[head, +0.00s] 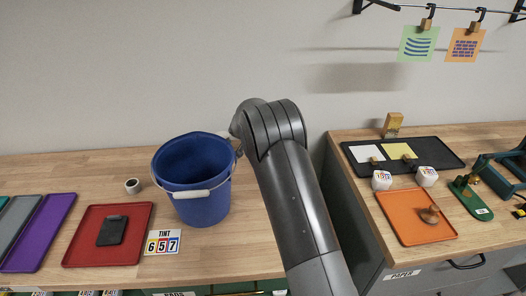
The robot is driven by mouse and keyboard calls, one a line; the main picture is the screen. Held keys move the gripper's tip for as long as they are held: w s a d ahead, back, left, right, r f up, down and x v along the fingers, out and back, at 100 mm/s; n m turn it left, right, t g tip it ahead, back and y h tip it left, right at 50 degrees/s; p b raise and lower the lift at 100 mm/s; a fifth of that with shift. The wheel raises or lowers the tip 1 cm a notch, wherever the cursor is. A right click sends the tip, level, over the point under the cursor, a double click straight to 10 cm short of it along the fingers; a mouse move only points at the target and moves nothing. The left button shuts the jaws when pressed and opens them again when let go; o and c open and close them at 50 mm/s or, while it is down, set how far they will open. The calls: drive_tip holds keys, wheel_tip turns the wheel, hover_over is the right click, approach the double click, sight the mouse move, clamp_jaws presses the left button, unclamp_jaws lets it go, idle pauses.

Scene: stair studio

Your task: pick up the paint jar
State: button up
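A small round white container with a dark top (132,186) stands on the left wooden counter, left of the blue bucket; it looks like the paint jar, but it is too small to be certain. My arm rises from the bottom centre and bends at the right side of the bucket. My gripper is not visible; the end of the arm is hidden behind my own arm links or the bucket, so its fingers and anything in them cannot be seen.
The blue bucket (205,208) stands between the container and my arm. A red tray (80,255) holding a dark flat object (112,231) and a number sign (161,242) lie in front.

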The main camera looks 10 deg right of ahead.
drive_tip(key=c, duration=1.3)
